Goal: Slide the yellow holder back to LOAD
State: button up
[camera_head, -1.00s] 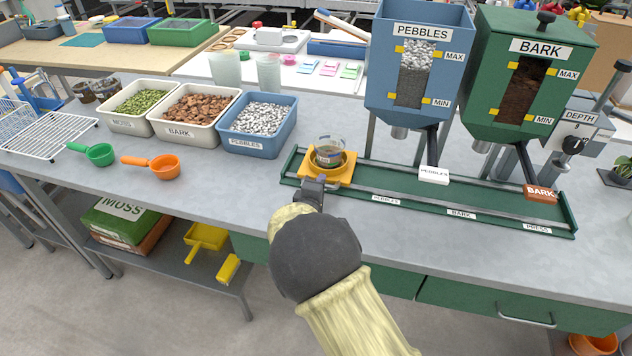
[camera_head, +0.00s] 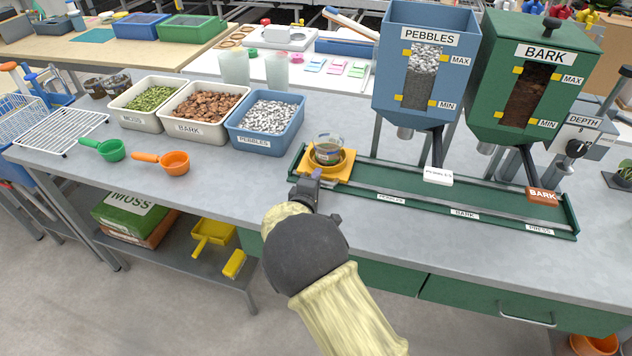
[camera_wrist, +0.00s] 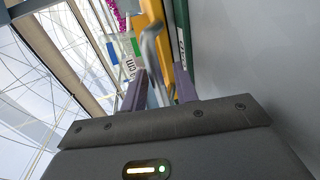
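The yellow holder (camera_head: 342,178) sits at the left end of the green rail (camera_head: 420,199) and carries a glass cup (camera_head: 327,150) with dark contents. My gripper (camera_head: 309,180) is at the holder's front left corner, close against it. In the wrist view the two purple-grey fingers of my gripper (camera_wrist: 160,88) stand apart. A grey bent bar (camera_wrist: 150,48) and a yellow strip of the holder (camera_wrist: 167,40) show between and beyond them. Contact between fingers and bar cannot be made out. No LOAD label is legible; PEBBLES, BARK and PRESS labels show along the rail.
The blue pebbles hopper (camera_head: 425,70) and green bark hopper (camera_head: 530,75) stand behind the rail. Bins of moss (camera_head: 150,125), bark (camera_head: 195,130) and pebbles (camera_head: 262,143) and two scoops are to the left. The bench front left of the rail is clear.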

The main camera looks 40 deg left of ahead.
jog(key=v, duration=1.7)
jog(key=shift+s+b, duration=0.15)
jog(key=shift+b, duration=0.15)
jog(key=shift+d, duration=0.1)
